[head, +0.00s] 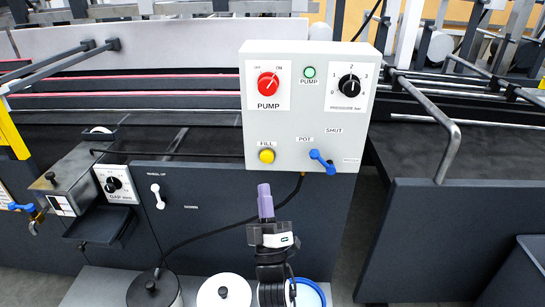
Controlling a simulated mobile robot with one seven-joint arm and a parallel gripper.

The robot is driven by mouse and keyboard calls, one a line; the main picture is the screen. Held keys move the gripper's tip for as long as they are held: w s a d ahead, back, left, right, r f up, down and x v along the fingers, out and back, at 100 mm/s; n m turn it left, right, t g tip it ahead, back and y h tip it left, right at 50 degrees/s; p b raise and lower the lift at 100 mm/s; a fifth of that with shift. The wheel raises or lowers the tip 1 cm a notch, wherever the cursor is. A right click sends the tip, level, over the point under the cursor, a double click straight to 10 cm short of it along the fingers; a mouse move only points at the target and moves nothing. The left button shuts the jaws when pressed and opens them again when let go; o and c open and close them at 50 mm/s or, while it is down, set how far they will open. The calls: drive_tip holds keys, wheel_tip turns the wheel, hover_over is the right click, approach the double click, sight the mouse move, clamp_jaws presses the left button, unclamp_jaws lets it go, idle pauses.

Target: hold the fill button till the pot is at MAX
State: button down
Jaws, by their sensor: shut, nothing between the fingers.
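The yellow FILL button (267,156) is on the lower left of the light grey control box (309,112). My gripper (264,188) is shut and empty, its purple fingers showing just below the button in the picture. A gap shows between fingertips and button; the depth between them is hard to judge. A blue lever (322,161) sits by the POT and SHUT labels, slanting down to the right. Several containers stand at the bottom: a dark-lidded one (154,291), a white-lidded one (224,291) and a blue-rimmed one (318,289) partly behind my arm. No MAX mark or fill level is readable.
The box also carries a red PUMP knob (268,84), a green PUMP lamp (309,72) and a black PRESSURE knob (349,85). A black hose (215,232) runs from the box to the dark lid. A bent metal rail (447,140) stands at the right.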

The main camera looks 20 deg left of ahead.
sight(266, 154)
drive_tip(key=w+a, duration=0.2)
drive_tip(key=w, duration=0.6)
drive_tip(key=shift+w+a+b, duration=0.25)
drive_tip(key=shift+b, duration=0.05)
drive_tip(key=shift+w, duration=0.1)
idle(2.0)
drive_tip(key=shift+w+a+b, duration=0.1)
drive_tip(key=shift+w+b, duration=0.2)
drive_tip(key=shift+b, duration=0.05)
drive_tip(key=shift+w+a, duration=0.15)
drive_tip(key=shift+w, duration=0.3)
idle(4.0)
